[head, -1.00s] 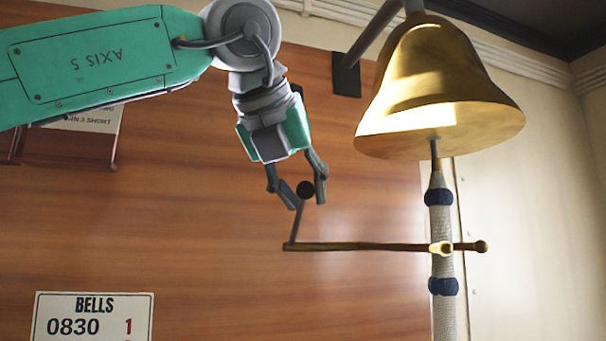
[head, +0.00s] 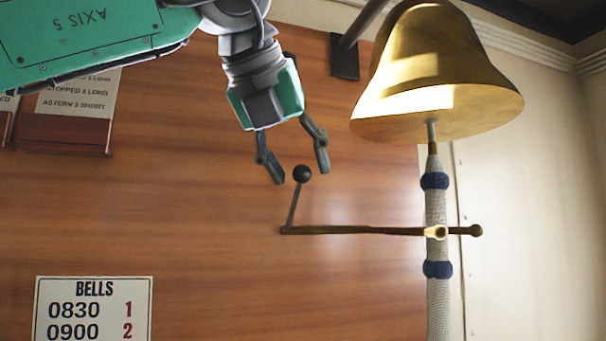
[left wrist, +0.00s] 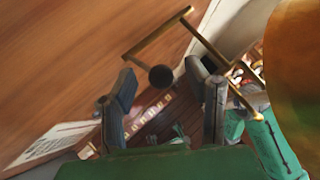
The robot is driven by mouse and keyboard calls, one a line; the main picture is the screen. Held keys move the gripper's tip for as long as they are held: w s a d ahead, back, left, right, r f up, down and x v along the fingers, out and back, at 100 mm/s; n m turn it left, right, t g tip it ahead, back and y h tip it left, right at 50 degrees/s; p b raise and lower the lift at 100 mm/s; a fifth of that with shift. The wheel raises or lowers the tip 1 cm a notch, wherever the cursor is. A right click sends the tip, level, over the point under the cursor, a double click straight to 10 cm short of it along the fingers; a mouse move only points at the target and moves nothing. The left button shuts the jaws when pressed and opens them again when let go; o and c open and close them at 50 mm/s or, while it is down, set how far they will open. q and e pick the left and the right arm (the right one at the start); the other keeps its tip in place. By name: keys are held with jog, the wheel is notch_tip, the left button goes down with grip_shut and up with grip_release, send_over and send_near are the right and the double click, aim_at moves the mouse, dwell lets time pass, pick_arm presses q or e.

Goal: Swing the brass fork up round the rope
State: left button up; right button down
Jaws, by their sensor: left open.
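The brass fork (head: 360,230) is a thin, nearly level bar, with a short crank rising at its left end to a black knob (head: 302,173). Its right part crosses the pale rope (head: 437,203) between two dark blue bands. A brass fitting shows in front of the rope there; I cannot tell how far the prongs go round it. My left gripper (head: 300,175) is open, pointing down, with its spread fingertips on either side of the knob and apparently clear of it. The left wrist view also shows the knob (left wrist: 161,77) just beyond the open fingers.
A brass bell (head: 435,85) hangs above the rope, to the right of my left gripper. A bells sign (head: 95,310) is on the wood-panelled wall at lower left, and another plaque (head: 75,110) is higher up. The panelling below the bar is clear.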

pick_arm(q)
jog(key=v, duration=1)
jog(key=shift+s, duration=0.2)
jog(key=shift+a, duration=0.1)
